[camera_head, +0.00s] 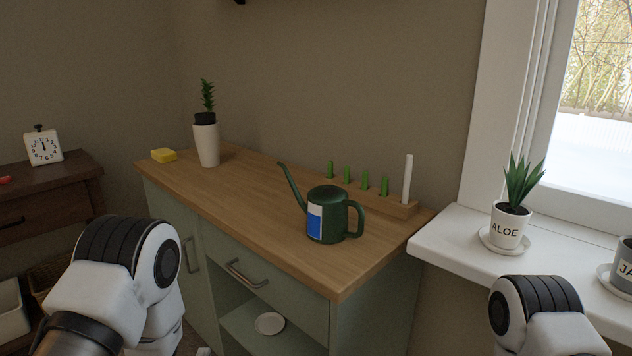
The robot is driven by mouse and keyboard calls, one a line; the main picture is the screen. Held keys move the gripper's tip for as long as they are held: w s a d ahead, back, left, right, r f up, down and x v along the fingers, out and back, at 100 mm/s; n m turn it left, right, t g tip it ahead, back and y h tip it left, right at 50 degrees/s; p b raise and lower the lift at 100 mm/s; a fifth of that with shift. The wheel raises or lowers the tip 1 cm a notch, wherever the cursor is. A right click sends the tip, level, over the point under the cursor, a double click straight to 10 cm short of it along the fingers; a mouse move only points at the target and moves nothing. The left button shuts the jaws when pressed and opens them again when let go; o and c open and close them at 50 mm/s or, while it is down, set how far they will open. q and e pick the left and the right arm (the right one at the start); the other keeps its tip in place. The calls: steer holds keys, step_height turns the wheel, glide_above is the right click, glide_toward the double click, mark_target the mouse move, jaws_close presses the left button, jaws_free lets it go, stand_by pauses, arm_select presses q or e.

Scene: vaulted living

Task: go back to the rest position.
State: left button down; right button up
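My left arm shows at the lower left and my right arm at the lower right, both as white and black joints. A dark green watering can (327,216) with a blue and white label stands upright on the wooden top of the green cabinet (262,203). Its spout points left and its handle is on the right. Neither arm appears to touch it.
A tall white pot (206,145) with a plant and a yellow sponge (164,155) stand at the cabinet's left. A wooden rack (399,207) runs along the back. An aloe pot (507,229) stands on the windowsill (452,241). A clock (43,147) sits on the dark side table (62,183).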

arm_select(q)
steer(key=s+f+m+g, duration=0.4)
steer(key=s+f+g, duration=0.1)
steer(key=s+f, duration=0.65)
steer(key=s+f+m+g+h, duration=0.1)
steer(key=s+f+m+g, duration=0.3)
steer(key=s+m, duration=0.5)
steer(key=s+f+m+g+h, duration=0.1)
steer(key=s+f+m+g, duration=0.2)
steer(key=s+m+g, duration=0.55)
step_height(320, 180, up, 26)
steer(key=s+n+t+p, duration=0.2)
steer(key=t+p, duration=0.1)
steer(key=p, duration=2.3)
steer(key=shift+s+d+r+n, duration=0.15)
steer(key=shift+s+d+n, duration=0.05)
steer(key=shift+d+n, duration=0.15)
